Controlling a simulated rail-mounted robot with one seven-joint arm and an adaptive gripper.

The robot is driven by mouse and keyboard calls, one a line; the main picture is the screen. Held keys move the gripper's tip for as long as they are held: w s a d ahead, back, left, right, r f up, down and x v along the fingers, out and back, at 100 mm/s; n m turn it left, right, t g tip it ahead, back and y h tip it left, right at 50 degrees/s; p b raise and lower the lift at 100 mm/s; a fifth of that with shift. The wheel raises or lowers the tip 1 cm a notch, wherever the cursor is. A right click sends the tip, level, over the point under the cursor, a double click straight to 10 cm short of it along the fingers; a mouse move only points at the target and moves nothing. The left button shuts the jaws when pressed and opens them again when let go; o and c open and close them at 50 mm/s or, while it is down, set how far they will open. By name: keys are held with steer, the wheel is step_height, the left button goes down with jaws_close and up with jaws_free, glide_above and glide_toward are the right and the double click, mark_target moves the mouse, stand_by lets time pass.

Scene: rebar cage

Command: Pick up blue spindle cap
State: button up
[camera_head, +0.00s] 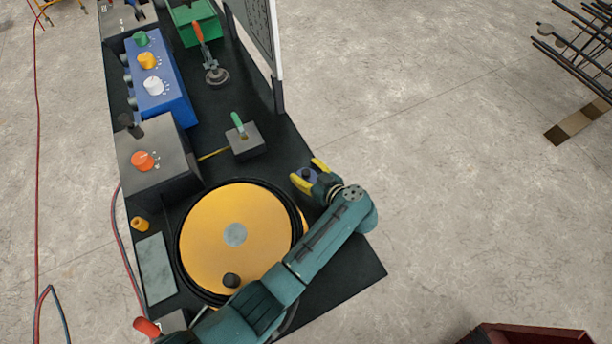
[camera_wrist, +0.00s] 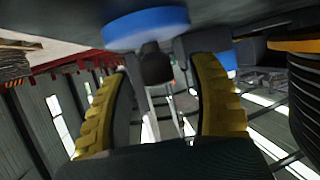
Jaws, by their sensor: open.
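The blue spindle cap (camera_wrist: 147,26) shows at the top of the wrist view as a blue disc against the dark bench surface. A dark knob (camera_wrist: 156,66) stands out from it towards my gripper. My gripper (camera_wrist: 165,100) is open, with one yellow ribbed finger on each side of the knob. I see a gap on both sides and cannot tell any contact. In the head view my gripper (camera_head: 309,172) is low at the bench's right edge, and a small bluish part of the cap shows between the yellow fingertips.
A large yellow reel (camera_head: 225,215) lies left of my gripper, partly under my arm. A grey block with a green handle (camera_head: 244,138) stands up-left of it. A grey box with an orange knob (camera_head: 150,165) and a blue control box (camera_head: 160,85) line the left side.

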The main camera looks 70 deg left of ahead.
steer(key=shift+c, duration=0.4)
jaws_close()
